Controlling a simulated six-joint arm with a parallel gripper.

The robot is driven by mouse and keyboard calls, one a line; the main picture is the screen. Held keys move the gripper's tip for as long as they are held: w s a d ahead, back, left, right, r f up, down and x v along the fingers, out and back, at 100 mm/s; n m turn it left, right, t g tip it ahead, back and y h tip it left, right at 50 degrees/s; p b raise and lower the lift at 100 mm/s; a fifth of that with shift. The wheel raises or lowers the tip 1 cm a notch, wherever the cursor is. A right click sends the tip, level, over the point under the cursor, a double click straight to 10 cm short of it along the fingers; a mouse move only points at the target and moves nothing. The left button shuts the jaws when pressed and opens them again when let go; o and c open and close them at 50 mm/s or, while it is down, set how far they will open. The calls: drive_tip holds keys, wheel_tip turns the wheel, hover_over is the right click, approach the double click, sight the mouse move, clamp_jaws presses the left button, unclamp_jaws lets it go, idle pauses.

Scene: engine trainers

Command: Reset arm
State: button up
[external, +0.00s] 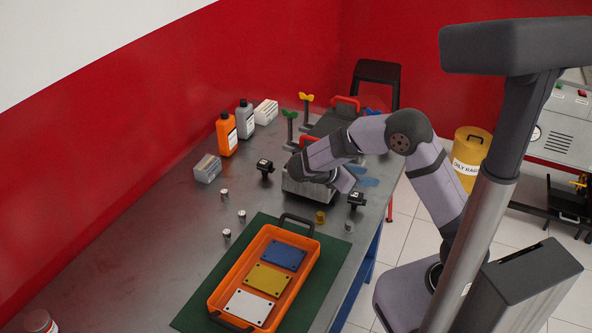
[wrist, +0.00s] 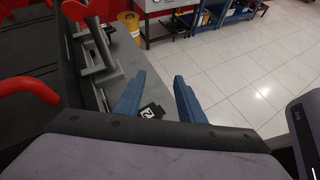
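My arm bends over the workbench (external: 120,240), with its end above the near engine trainer (external: 318,193) and partly hiding it. My gripper (external: 366,177) has blue fingers pointing right, near the bench's right edge. In the wrist view my gripper (wrist: 158,98) shows two blue fingers spread apart with nothing held between them. A black block with a white number mark (wrist: 150,111) shows beyond and below the fingers. A similar black block (external: 356,200) stands by the bench's right edge.
An orange tray (external: 213,296) with blue, yellow and white plates lies on a green mat (external: 327,262). Orange (external: 226,135) and grey (external: 245,120) bottles stand at the back. Another trainer (external: 332,122) sits farther along. A yellow bin (external: 468,160) stands on the floor.

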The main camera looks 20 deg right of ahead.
drive_tip(key=s+d+f+m+g+y, duration=0.1)
drive_tip(key=s+d, duration=0.1)
drive_tip(key=s+d+f+m+g+y, duration=0.1)
drive_tip(key=s+d+f+m, duration=0.1)
drive_tip(key=shift+f+g+b, duration=0.25)
drive_tip(key=shift+g+b, duration=0.05)
drive_tip(key=shift+b, duration=0.1)
drive_tip(key=s+f+m+y+b, duration=0.3)
drive_tip(key=s+f+m+y, duration=0.65)
drive_tip(key=s+m, duration=0.55)
wheel_tip(320, 180, up, 13)
drive_tip(key=w+m+p, duration=0.2)
drive_tip(key=p, duration=1)
drive_tip(key=shift+d+g+p, duration=0.15)
drive_tip(key=shift+g+p, duration=0.15)
drive_tip(key=shift+p, duration=0.05)
drive_tip(key=shift+o, duration=0.5)
